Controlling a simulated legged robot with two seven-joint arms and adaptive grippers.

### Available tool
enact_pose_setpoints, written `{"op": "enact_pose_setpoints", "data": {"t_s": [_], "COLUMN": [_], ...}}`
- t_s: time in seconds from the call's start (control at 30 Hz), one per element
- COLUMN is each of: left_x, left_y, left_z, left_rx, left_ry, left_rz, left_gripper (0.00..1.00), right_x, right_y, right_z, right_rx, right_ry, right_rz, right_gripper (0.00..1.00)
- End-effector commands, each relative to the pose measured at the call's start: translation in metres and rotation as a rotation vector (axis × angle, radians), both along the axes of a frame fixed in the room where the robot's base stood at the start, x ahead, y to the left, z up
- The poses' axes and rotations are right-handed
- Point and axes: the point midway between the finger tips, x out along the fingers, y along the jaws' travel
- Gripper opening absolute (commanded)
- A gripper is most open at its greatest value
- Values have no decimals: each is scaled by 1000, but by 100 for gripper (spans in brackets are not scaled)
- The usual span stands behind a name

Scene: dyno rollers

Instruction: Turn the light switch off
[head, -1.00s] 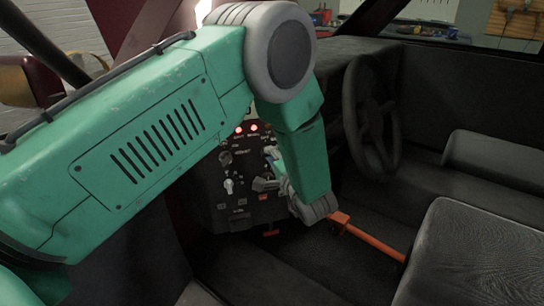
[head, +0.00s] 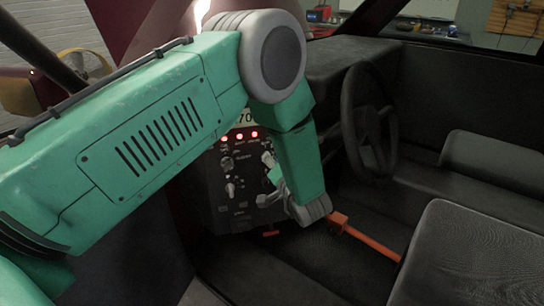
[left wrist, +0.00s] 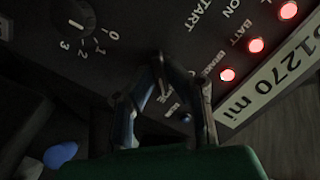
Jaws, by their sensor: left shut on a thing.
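The black control panel (head: 240,216) stands below the dashboard, with several knobs and switches on its face. My left gripper (head: 266,190) is at the right side of this panel. In the left wrist view, its two fingers (left wrist: 167,78) close together at the panel face, beside the printed labels. They are shut on a small dark switch there, mostly hidden between the fingertips; I cannot read which switch it is. Three red lamps (left wrist: 256,45) glow in a row beside the fingers. My right gripper does not show.
A rotary knob (left wrist: 72,17) with numbers sits left of the fingers, and a blue knob (left wrist: 60,155) lies lower left. A mileage label (left wrist: 275,75) is at the right. The steering wheel (head: 368,118), an orange lever (head: 365,240) and a seat (head: 470,250) are to the right.

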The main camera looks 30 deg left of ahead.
Motion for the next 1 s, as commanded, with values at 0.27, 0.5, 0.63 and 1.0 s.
{"op": "enact_pose_setpoints", "data": {"t_s": [0.27,0.5,0.63,1.0], "left_x": [-3,-3,-4,-4], "left_y": [0,0,0,0], "left_z": [-4,-5,-5,-7], "left_rx": [-173,-313,-379,-499], "left_ry": [-189,-357,-435,-578], "left_rz": [0,0,0,0], "left_gripper": [0,0,0,0], "right_x": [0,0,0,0], "right_y": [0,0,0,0], "right_z": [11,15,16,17], "right_rx": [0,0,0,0], "right_ry": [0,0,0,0], "right_rz": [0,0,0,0], "right_gripper": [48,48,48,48]}}
